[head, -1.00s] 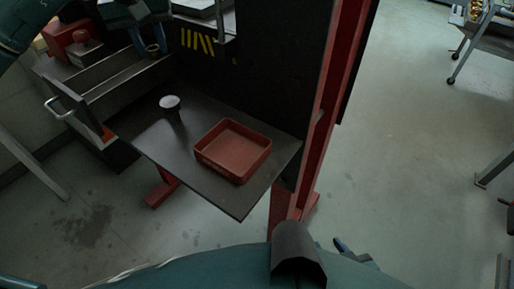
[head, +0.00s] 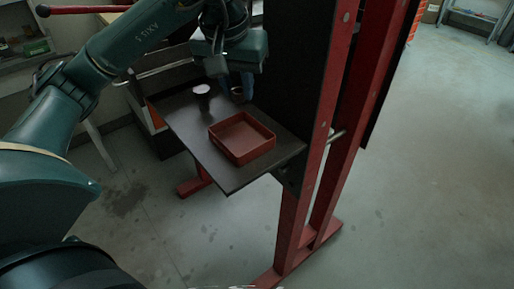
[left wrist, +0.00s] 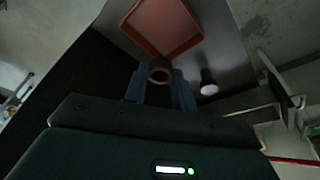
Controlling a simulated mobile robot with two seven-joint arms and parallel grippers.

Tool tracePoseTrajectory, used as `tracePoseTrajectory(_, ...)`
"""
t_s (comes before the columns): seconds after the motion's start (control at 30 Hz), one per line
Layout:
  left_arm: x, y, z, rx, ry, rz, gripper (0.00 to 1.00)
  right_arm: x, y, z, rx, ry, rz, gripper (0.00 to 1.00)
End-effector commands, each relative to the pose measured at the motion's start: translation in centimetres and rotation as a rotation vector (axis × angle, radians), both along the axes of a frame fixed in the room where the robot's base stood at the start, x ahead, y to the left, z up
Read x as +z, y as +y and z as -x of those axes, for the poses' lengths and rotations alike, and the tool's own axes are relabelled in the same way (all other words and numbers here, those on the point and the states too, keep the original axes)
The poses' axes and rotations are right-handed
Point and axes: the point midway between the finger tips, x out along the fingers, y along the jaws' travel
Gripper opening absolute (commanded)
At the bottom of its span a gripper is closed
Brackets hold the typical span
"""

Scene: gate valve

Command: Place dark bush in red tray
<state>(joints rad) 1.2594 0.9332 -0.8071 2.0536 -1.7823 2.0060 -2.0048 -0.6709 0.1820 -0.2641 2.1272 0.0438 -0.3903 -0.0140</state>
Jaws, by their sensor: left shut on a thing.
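The red tray (head: 228,150) sits empty on the dark table shelf; it also shows at the top of the left wrist view (left wrist: 170,22). My left gripper (head: 237,96) is over the far side of the shelf, beyond the tray. In the left wrist view its blue fingers (left wrist: 160,90) are shut on a round brownish-dark bush (left wrist: 160,73) with a hole in its end. The bush also shows in the head view (head: 238,92). Whether it touches the shelf I cannot tell. My right gripper is out of view.
A dark piece with a pale round top (head: 202,91) stands on the shelf left of the gripper. A red upright frame (head: 318,130) and black panel border the shelf's right. A grey bin (head: 150,80) lies on the left. The shelf's front is clear.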

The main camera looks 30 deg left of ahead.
Motion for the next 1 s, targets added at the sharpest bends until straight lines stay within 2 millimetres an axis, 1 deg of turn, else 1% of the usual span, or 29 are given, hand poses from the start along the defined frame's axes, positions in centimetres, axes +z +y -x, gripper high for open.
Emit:
tracePoseTrajectory(0.07, -0.3, 0.0, 0.3, -0.003, 0.0, -0.002, 0.03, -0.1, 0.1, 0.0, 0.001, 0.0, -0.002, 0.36)
tracePoseTrajectory(0.13, -1.1, 0.0, 0.4, -0.005, 0.001, -0.002, 0.03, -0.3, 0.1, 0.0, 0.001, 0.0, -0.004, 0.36)
tracePoseTrajectory(0.23, -3.0, 0.0, 0.4, -0.006, 0.004, -0.002, 0.03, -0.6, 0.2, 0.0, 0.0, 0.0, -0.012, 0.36)
tracePoseTrajectory(0.3, -4.0, 0.1, 0.4, -0.005, 0.005, -0.005, 0.03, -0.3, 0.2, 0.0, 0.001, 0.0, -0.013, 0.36)
tracePoseTrajectory(0.4, -5.3, 0.1, 0.4, -0.004, 0.002, -0.004, 0.03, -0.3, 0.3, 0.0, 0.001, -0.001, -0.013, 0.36)
tracePoseTrajectory(0.57, -6.9, 0.1, 0.4, -0.004, 0.002, -0.004, 0.03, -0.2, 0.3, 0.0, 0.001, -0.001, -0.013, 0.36)
tracePoseTrajectory(0.73, -9.4, 0.1, 0.4, -0.004, 0.003, -0.004, 0.03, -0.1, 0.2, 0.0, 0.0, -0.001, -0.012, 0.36)
tracePoseTrajectory(0.83, -10.0, 0.1, 0.4, -0.004, 0.0, -0.003, 0.03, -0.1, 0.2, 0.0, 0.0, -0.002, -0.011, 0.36)
tracePoseTrajectory(1.0, -10.1, 0.1, 0.3, -0.004, -0.002, -0.004, 0.03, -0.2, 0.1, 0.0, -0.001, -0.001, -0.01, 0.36)
